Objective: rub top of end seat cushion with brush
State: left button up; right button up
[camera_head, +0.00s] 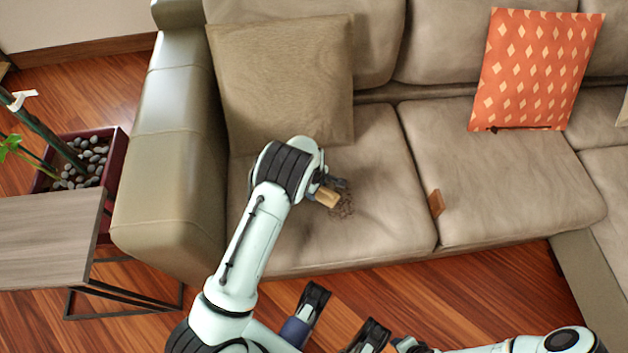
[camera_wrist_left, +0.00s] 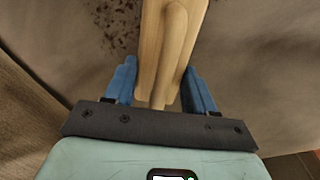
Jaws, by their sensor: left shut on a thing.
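The end seat cushion (camera_head: 385,225) is the beige seat at the sofa's left end. Dark crumbs (camera_head: 345,210) lie on its top, and they also show in the left wrist view (camera_wrist_left: 115,22). My left gripper (camera_head: 338,184) is over this cushion, shut on a light wooden brush (camera_head: 327,197). In the left wrist view, the brush's wooden body (camera_wrist_left: 172,50) sits between the blue fingers (camera_wrist_left: 159,68). Its bristles are hidden, and I cannot tell whether it touches the cushion. My right gripper (camera_head: 342,312) is low in front of the sofa, its fingers apart and empty.
A tan pillow (camera_head: 285,80) leans behind the left gripper, beside the armrest (camera_head: 175,160). A small brown block (camera_head: 436,203) lies by the seam on the neighbouring cushion. An orange pillow (camera_head: 537,70) stands right. A side table (camera_head: 50,238) and planter (camera_head: 115,150) are left.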

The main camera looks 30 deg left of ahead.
aim_at(323, 200)
pick_arm(q)
jog(key=shift+s+d+p, duration=0.75)
jog(key=shift+s+d, duration=0.25)
jog(key=shift+s, duration=0.2)
jog(key=shift+s+d+p, duration=0.75)
jog(key=shift+s+d, duration=0.25)
jog(key=shift+s, duration=0.15)
jog(key=shift+s+d+p, duration=0.4)
jog(key=shift+s+d, duration=0.35)
jog(key=shift+s, duration=0.2)
jog(key=shift+s+d+p, duration=0.35)
jog(key=shift+s+d, duration=0.4)
jog(key=shift+s, duration=0.15)
jog(key=shift+w+d, duration=0.6)
jog(key=shift+d, duration=0.1)
jog(key=shift+w+a+b, duration=0.4)
jog(key=shift+w+a, duration=0.75)
jog(key=shift+w, duration=0.2)
jog(key=shift+w+a+b, duration=0.65)
jog(key=shift+w+a, duration=0.45)
jog(key=shift+w, duration=0.2)
jog(key=shift+w+a+b, duration=0.95)
jog(key=shift+w+a, duration=0.15)
jog(key=shift+w, duration=0.25)
